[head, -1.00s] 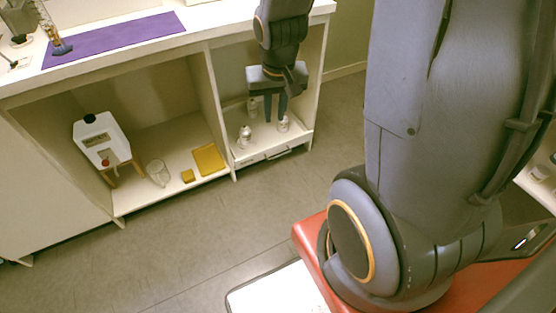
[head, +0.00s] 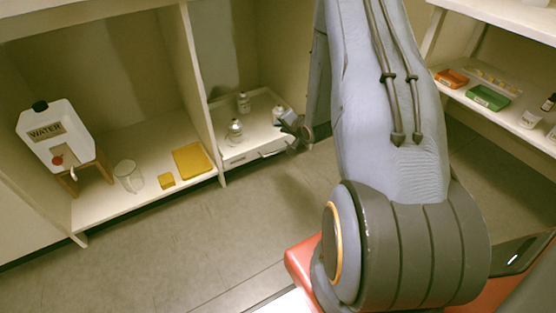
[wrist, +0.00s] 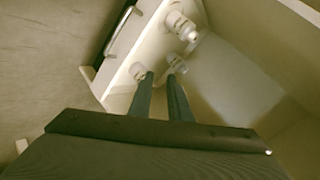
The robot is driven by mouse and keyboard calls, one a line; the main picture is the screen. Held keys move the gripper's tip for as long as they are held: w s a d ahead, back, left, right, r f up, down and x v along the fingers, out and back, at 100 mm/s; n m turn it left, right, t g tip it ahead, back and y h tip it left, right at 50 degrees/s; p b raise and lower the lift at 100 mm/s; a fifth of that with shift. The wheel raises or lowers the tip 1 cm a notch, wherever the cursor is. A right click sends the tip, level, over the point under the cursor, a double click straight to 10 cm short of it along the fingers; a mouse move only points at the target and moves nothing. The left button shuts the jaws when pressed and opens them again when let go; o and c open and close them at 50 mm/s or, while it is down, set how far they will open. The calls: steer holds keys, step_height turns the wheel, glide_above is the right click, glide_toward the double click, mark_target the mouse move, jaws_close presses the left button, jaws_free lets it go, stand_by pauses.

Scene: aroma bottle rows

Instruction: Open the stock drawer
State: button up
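The stock drawer (head: 238,160) is a pale front under the bottle shelf in the right cabinet bay, and it looks shut. Its bar handle (head: 274,152) is on the front's right part; it also shows at upper left in the wrist view (wrist: 122,32). My gripper (head: 289,123) is by the bay's right side, near the handle and the right bottle, apparently not holding the handle. In the wrist view its two fingers (wrist: 162,76) are apart with nothing between them, pointing toward the bottles. The fingertips' exact distance from the bottles is unclear.
White bottles (head: 235,131) stand on the shelf above the drawer. The left bay holds a water container (head: 55,138), a glass beaker (head: 128,175) and yellow items (head: 191,159). Orange and green boxes (head: 488,97) sit on a right shelf. The floor before the drawer is clear.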

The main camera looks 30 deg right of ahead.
steer(key=d+f+m+t+b, duration=0.25)
steer(key=f+b, duration=0.25)
steer(key=f, duration=0.4)
steer(key=d+f+m+t+b, duration=0.1)
steer(key=f+m+t+b, duration=0.15)
steer(key=f+b, duration=0.45)
steer(key=shift+m+y, duration=0.3)
steer(key=shift+y, duration=0.1)
steer(key=w+f+b, duration=0.1)
steer(key=w, duration=0.1)
steer(key=w+f, duration=0.2)
steer(key=w, duration=0.1)
steer(key=w+f+b, duration=0.1)
steer(key=w, duration=0.1)
steer(key=shift+w+f+b, duration=0.25)
steer(key=shift+b, duration=0.05)
jaws_close()
